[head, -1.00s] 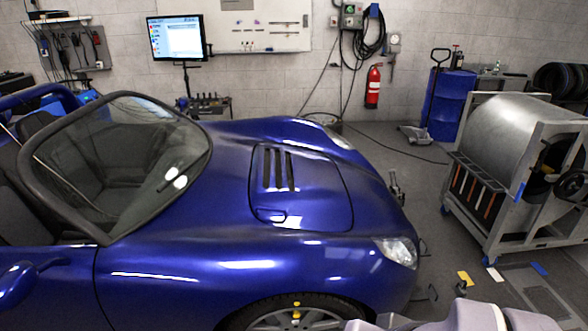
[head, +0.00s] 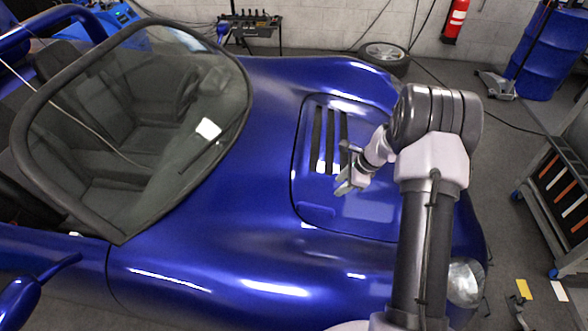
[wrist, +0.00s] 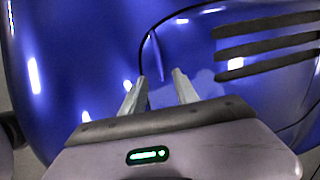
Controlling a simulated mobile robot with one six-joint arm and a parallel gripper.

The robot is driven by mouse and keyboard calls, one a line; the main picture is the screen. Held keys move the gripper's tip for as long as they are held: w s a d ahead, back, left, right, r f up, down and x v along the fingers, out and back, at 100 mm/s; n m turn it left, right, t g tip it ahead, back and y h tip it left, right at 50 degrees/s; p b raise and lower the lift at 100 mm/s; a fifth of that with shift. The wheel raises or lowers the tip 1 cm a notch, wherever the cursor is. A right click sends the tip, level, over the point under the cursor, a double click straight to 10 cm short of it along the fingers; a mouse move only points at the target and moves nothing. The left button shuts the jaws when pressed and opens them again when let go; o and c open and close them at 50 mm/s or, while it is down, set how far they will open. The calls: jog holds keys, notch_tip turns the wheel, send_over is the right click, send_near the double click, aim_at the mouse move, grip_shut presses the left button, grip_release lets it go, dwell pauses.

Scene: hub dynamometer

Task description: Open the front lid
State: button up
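The front lid (head: 375,217) is a blue panel with dark slats, outlined by a seam in the car's hood. It lies flush and closed. A small handle outline (head: 316,210) shows near its front-left corner in the head view. My gripper (head: 345,182) hangs over the lid beside the slats, apart from the handle as far as I can tell. In the wrist view, my gripper (wrist: 158,77) has its two fingers spread with nothing between them, and the lid (wrist: 187,45) and its curved seam lie beyond. Whether the fingertips touch the lid is unclear.
The windshield (head: 130,120) stands left of the lid. A loose wheel (head: 384,53) lies behind the car. A blue barrel (head: 550,50), a fire extinguisher (head: 455,20) and a wheeled frame (head: 560,190) stand at the right. Open floor lies between car and frame.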

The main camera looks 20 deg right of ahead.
aim_at(318, 206)
jog(key=b+x, duration=0.2)
jog(key=x, duration=0.3)
jog(key=b+x, duration=0.2)
jog(key=x, duration=0.4)
jog(key=b+x, duration=0.2)
jog(key=x, duration=0.4)
jog(key=shift+s+f+b, duration=0.3)
jog(key=shift+f+b, duration=0.05)
jog(key=shift+f, duration=0.05)
jog(key=shift+a, duration=0.1)
grip_shut()
jog(key=shift+r, duration=0.1)
